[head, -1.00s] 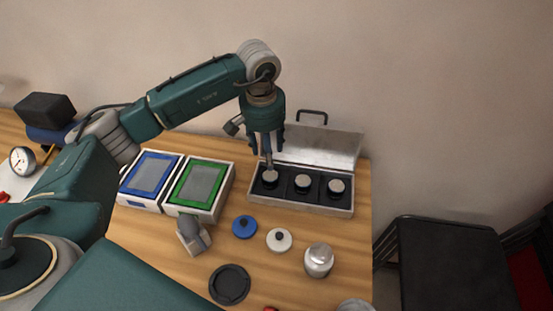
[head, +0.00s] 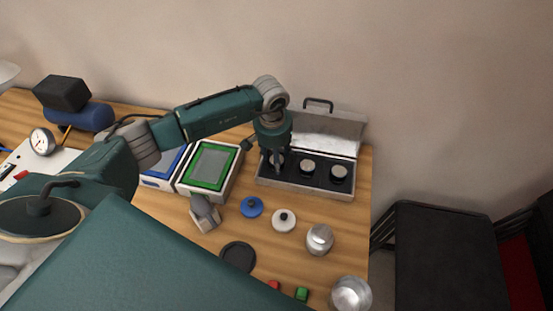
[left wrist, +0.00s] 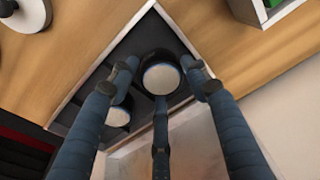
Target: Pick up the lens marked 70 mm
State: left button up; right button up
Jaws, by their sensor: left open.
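An open silver case (head: 345,190) on the wooden table holds three round dark lenses with pale tops in a row. The middle lens (head: 307,169) and right lens (head: 338,173) show clearly in the head view. The leftmost lens is mostly hidden there by my left gripper (head: 277,162). In the left wrist view this lens (left wrist: 161,77) lies between the spread fingers of the left gripper (left wrist: 158,85), which is open. I cannot tell whether the fingers touch it. A neighbouring lens (left wrist: 117,117) shows beside it. No 70 mm marking is readable. My right gripper is out of view.
The green-framed box (head: 210,165) stands left of the case. A blue knobbed disc (head: 251,206), a white knobbed disc (head: 284,220) and a silver jar (head: 319,239) stand in front. The raised case lid (head: 325,133) is behind the lenses.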

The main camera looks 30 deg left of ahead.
pick_arm(q)
jog(key=shift+w+f, duration=0.2)
jog(key=shift+c, duration=0.5)
jog(key=c, duration=0.8)
jog(key=shift+r, duration=0.1)
